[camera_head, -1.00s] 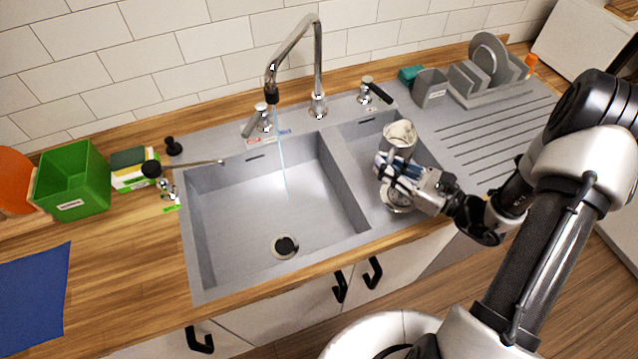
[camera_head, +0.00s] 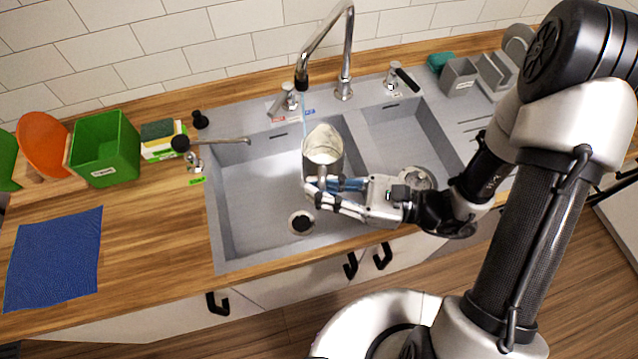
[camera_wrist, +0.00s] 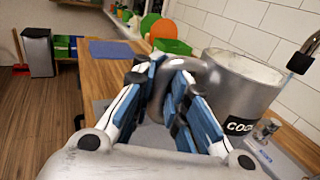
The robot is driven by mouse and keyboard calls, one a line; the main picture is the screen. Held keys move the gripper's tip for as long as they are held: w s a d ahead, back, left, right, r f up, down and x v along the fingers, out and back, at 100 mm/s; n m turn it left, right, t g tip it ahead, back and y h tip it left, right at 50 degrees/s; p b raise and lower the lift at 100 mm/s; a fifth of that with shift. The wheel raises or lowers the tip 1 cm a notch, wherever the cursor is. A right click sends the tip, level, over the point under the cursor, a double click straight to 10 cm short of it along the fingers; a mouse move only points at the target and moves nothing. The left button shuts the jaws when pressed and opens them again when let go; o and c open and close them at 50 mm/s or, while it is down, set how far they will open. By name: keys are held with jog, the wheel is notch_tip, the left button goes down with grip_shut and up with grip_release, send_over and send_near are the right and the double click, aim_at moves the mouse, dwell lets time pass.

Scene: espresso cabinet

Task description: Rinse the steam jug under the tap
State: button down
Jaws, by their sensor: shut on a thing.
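The steam jug (camera_head: 322,165) is a metal pitcher with whitish residue inside its open top. It is held roughly upright over the large left basin (camera_head: 255,200). My gripper (camera_head: 318,186) is shut on its handle; the wrist view shows the handle (camera_wrist: 163,85) between the blue finger pads (camera_wrist: 170,100) and the jug's body (camera_wrist: 238,90) to the right. The tap (camera_head: 348,50) arches above, its black nozzle (camera_head: 301,82) up and to the left of the jug. A thin water stream (camera_head: 304,108) falls near the jug's back left rim; I cannot tell whether it enters.
The divider and smaller right basin (camera_head: 405,140) lie to the right. A small side spout (camera_head: 225,140) reaches over the left rim. A green box (camera_head: 105,150), sponges (camera_head: 160,140) and a blue cloth (camera_head: 55,255) lie left. The drying rack (camera_head: 495,75) is at back right.

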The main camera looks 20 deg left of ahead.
aim_at(306, 171)
jog(key=w+a+f+b, duration=0.2)
jog(key=w+a, duration=0.5)
jog(key=w, duration=0.4)
jog(key=shift+w+a+f, duration=0.15)
jog(key=shift+w+f, duration=0.2)
jog(key=shift+w, duration=0.05)
dwell(0.4)
jog(key=shift+w, duration=0.1)
dwell(0.5)
jog(key=shift+w+d, duration=0.25)
jog(key=shift+d, duration=0.25)
jog(key=shift+s+a, duration=0.15)
jog(key=shift+s+a, duration=0.2)
jog(key=shift+a, duration=0.2)
jog(key=shift+d, duration=0.1)
jog(key=shift+s+d, duration=0.65)
jog(key=shift+s, duration=0.5)
jog(key=shift+s+d, duration=0.7)
jog(key=shift+s, duration=0.45)
jog(key=shift+s+d, duration=0.65)
jog(key=shift+s, duration=0.5)
